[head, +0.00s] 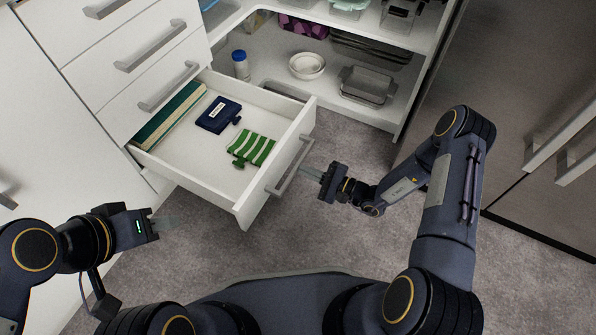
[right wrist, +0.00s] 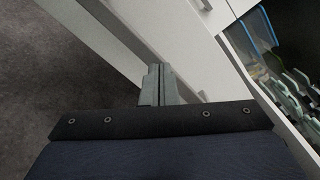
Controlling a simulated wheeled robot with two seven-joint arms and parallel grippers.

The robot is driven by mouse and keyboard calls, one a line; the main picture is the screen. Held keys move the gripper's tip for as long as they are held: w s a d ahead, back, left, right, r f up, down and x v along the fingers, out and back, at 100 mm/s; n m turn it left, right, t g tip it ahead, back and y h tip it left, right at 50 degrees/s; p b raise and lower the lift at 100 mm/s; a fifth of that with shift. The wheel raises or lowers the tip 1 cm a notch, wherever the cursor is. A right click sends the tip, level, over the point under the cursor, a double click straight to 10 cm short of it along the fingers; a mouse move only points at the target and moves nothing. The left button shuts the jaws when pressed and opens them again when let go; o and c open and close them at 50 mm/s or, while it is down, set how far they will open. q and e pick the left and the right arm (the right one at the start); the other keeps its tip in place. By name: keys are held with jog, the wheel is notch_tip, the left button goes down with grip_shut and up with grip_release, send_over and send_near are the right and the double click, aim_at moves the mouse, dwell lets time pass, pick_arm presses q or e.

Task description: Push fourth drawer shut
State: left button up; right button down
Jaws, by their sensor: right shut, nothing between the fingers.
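The fourth drawer (head: 214,203) is pulled well open below several closed white drawer fronts in the head view. Its grey bar handle (head: 291,166) runs along the white front. My right gripper (head: 305,171) is shut and empty, its fingertips close to the handle on the outer side of the drawer front; I cannot tell whether they touch. In the right wrist view its fingers (right wrist: 159,84) point toward the white drawer front (right wrist: 105,35). My left gripper (head: 166,222) is left of the drawer, low over the floor, apart from it; whether its fingers are open is unclear.
In the drawer lie a green book-like item (head: 168,115), a dark blue item (head: 217,114) and a green striped item (head: 251,148). Behind is an open shelf (head: 275,62) with a bowl (head: 307,66) and containers. A steel fridge (head: 505,90) stands at right. Grey floor is clear in front.

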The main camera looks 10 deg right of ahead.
jog(key=b, duration=0.1)
send_near(254, 150)
jog(key=shift+s+d+r, duration=0.65)
jog(key=shift+d+r, duration=0.05)
jog(key=shift+d, duration=0.1)
jog(key=shift+a, duration=0.1)
jog(key=b+x, duration=0.2)
jog(key=x, duration=0.8)
jog(key=shift+f+b, duration=0.1)
jog(key=shift+b, duration=0.3)
jog(key=shift+x, duration=0.9)
jog(key=shift+w, duration=0.1)
